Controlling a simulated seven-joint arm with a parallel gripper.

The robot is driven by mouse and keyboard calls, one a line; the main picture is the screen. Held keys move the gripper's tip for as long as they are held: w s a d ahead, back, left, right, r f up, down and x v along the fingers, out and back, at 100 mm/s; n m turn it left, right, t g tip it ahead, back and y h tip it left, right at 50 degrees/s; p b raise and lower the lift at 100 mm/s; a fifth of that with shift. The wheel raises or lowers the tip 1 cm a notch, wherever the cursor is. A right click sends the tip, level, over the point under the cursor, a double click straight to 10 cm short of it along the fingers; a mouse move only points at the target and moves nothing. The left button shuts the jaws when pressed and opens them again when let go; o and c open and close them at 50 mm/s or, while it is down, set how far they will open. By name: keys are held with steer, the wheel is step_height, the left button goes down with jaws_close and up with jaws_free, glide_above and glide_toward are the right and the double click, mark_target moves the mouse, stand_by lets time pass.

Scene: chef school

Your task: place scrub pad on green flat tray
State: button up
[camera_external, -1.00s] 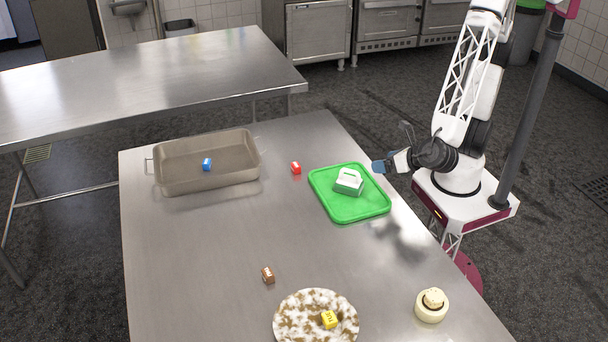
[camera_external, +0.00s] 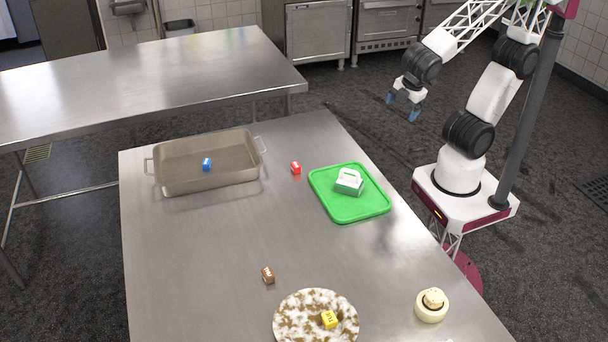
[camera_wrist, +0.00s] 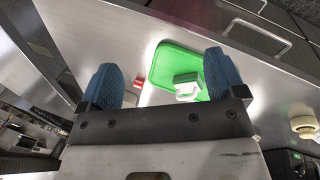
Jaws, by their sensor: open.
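My gripper (camera_external: 403,106) is open and empty, raised in the air beyond the table's right edge, well apart from the pad and tray. Its two blue fingertips point down in the external view.
A metal roasting pan (camera_external: 218,181) holds a blue block (camera_external: 207,164). A red block (camera_external: 296,168) sits left of the tray. A brown block (camera_external: 268,275), a speckled plate (camera_external: 290,318) with a yellow block (camera_external: 329,319), and a cream round container (camera_external: 431,312) are nearer the camera. The table middle is clear.

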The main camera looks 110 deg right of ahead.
steer(key=s+r+m+y, duration=0.1)
steer(key=s+r+m+t+y, duration=0.1)
steer(key=m, duration=0.1)
steer(key=s+r+m, duration=0.1)
steer(key=r+m, duration=0.1)
steer(key=shift+d+y, duration=0.3)
steer(key=shift+y, duration=0.1)
steer(key=shift+f, duration=0.1)
stand_by(1.0)
